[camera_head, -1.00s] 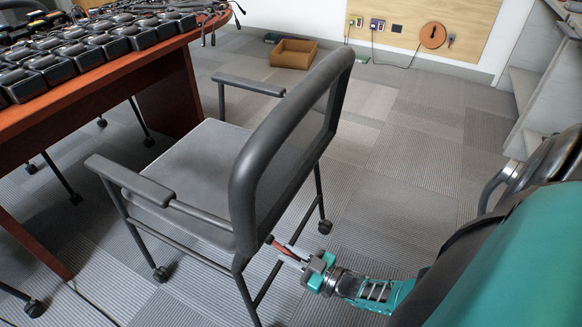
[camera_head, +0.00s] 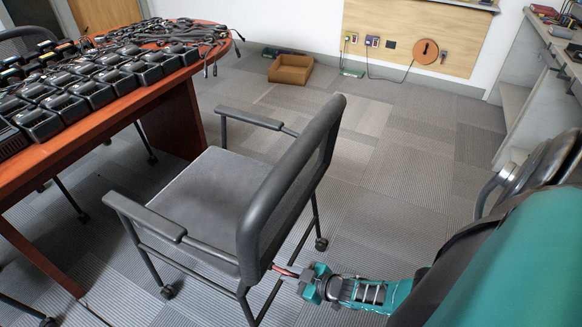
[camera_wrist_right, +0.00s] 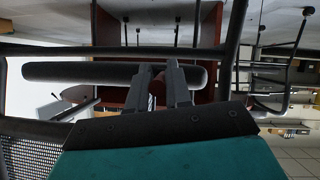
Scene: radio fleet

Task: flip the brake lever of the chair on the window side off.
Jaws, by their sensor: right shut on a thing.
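The chair (camera_head: 205,190) is dark grey with a mesh back and armrests, and stands right of the wooden table. A small red lever (camera_head: 284,270) shows low at the rear of its seat, behind the backrest. My right gripper (camera_head: 290,272) reaches in from the lower right and is shut on this lever. In the right wrist view, the two grey fingers of the right gripper (camera_wrist_right: 162,86) have a dark red piece, the lever (camera_wrist_right: 157,88), between them. The fingers partly hide it, so its exact tilt is unclear. My left gripper is not in view.
The wooden table (camera_head: 150,98) at the left holds several black radio chargers and cables. A brown box (camera_head: 290,70) lies on the floor near the far wall. A counter (camera_head: 545,60) stands at the right. The carpet behind the chair is clear.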

